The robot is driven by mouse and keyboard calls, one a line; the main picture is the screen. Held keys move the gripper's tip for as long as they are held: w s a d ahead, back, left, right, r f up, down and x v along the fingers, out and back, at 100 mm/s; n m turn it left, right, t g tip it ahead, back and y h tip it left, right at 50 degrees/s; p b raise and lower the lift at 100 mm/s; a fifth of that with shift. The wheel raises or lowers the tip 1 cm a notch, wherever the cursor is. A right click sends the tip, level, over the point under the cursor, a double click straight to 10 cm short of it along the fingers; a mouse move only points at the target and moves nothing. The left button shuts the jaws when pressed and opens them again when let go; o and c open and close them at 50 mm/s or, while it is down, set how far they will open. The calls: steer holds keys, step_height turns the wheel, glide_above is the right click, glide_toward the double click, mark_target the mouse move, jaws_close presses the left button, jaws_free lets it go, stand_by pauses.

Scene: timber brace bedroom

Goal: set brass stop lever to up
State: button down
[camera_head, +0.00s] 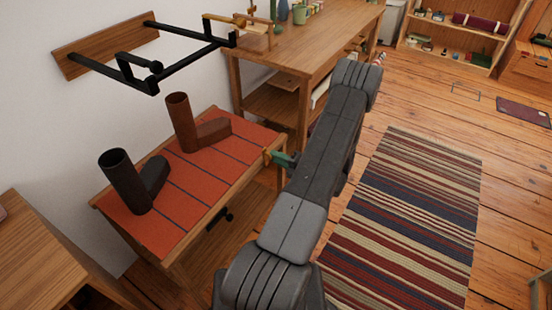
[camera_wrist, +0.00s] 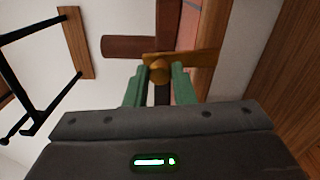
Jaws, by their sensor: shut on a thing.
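The brass stop lever (camera_wrist: 158,73) shows in the wrist view as a rounded brass knob in front of a brass-brown bar. The knob sits between the green fingertips of my gripper (camera_wrist: 159,80), which are shut on it. In the head view my gripper (camera_head: 284,159) is at the right front corner of a low bench (camera_head: 180,257). A small brass-coloured bit of the lever (camera_head: 267,156) shows beside the green finger there. The rest of the lever is hidden by the gripper and arm, and I cannot tell its setting.
A black bar rack (camera_head: 192,68) juts from the wall above. A wooden workbench (camera_head: 300,45) stands behind. A striped rug (camera_head: 400,220) lies on open floor to the right.

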steer(key=shift+w+d+m+p, duration=0.25)
steer(key=shift+w+m+p, duration=0.1)
steer(key=shift+m, duration=0.35)
steer(key=c, duration=1.2)
jaws_free()
steer(key=v, duration=1.4)
steer(key=shift+w, duration=0.1)
